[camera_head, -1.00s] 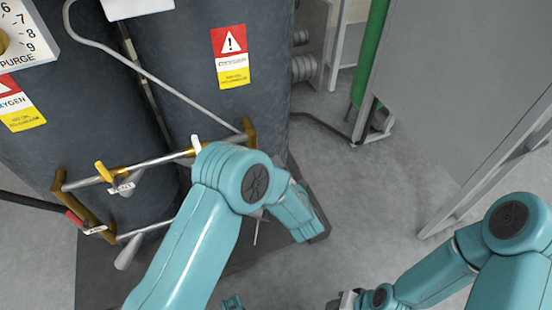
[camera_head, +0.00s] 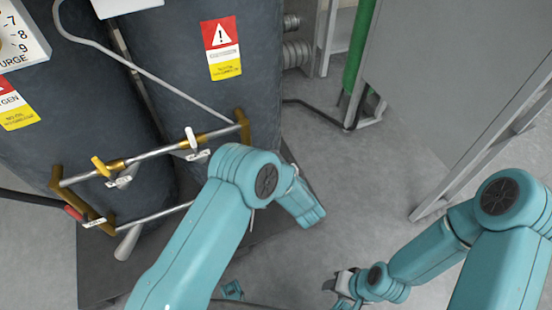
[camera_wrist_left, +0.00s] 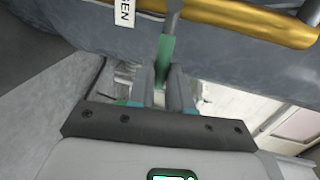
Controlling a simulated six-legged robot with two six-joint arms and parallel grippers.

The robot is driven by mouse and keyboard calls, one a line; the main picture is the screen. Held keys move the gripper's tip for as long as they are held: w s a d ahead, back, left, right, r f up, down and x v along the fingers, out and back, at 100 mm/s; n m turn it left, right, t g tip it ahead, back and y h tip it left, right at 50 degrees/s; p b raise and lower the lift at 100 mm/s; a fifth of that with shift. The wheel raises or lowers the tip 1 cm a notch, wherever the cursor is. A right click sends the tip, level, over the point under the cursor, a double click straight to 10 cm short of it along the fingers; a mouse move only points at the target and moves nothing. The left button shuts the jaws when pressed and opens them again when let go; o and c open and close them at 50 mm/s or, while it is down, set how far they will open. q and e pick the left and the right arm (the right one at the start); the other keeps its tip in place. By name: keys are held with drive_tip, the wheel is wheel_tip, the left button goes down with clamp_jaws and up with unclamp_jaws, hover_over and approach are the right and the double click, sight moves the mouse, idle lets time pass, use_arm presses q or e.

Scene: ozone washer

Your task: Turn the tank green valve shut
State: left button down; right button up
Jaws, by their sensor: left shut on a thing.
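The tank green valve's handle (camera_wrist_left: 166,50) shows in the left wrist view, just below a brass pipe and a stem. My left gripper (camera_wrist_left: 167,88) is shut on this green handle, its fingers on both sides of the lower part. In the head view my left arm hides both the green valve and this gripper. My right gripper (camera_head: 343,285) hangs low over the floor, away from the tanks, and its jaw opening is too small to judge.
Two dark tanks (camera_head: 195,75) carry a pipe frame with a yellow valve (camera_head: 101,166), a white valve (camera_head: 191,138) and a red valve (camera_head: 73,213). A grey cabinet (camera_head: 455,75) stands at right. The floor (camera_head: 375,190) between is clear.

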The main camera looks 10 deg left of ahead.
use_arm(q)
drive_tip(key=shift+w, duration=0.1)
drive_tip(key=c, duration=1)
unclamp_jaws()
drive_tip(key=shift+c, duration=0.2)
